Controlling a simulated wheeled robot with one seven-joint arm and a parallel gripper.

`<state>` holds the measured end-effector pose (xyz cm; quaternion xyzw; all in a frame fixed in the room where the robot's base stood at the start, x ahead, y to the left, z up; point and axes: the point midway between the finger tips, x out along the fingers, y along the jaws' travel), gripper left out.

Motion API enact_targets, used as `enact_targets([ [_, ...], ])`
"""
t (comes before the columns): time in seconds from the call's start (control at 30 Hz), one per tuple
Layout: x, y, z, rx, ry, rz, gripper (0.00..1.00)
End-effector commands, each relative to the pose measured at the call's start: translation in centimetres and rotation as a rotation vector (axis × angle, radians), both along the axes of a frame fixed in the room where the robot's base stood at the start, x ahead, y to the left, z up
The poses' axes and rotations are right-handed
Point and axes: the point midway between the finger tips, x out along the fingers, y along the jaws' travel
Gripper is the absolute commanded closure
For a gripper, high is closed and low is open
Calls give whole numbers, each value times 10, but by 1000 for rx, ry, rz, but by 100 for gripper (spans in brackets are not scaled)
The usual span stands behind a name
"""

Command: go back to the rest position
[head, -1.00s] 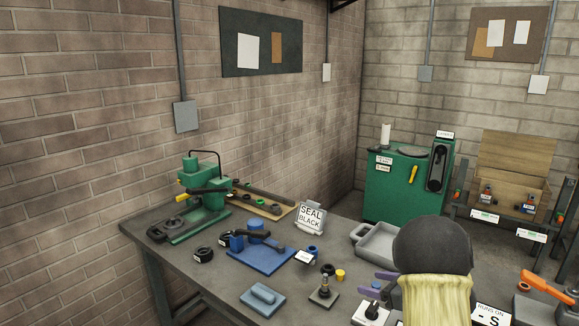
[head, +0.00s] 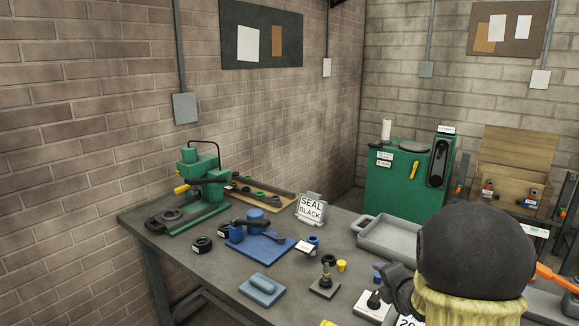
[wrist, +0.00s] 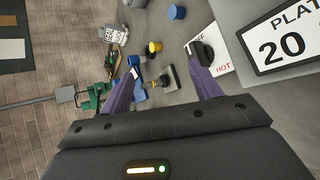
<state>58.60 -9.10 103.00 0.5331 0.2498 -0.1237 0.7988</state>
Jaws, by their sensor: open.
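In the wrist view my gripper (wrist: 162,57) has its two purple fingers spread apart, with nothing held between them. Past the fingers lie bench items, including a dark stand with a peg (wrist: 167,78) and a yellow cup (wrist: 154,47), seen in the gap and clear of the fingers. In the head view my dark rounded arm with its yellow sleeve fills the lower right, over the bench. The fingertips are hidden or cannot be made out there.
A grey tray (head: 365,245), a SEAL BLACK sign (head: 311,207), a blue fixture plate (head: 268,252), a blue block (head: 262,290) and a green press (head: 203,185) are on the bench. A white plate with a knob (head: 368,311) lies beside my arm. A green cabinet (head: 395,190) stands behind.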

Motion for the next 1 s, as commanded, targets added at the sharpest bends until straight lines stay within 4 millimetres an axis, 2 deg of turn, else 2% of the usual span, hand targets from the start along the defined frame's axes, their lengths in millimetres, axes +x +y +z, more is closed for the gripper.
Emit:
enact_targets([
  [0.27, -65, 17, -38, 497, 219, -558, 37],
  [0.5, -139, 45, -70, 854, 394, -1051, 37],
  [0.7, -185, 66, -85, 1011, 483, -1339, 37],
  [1.0, -237, 91, -98, 1137, 564, -1657, 37],
])
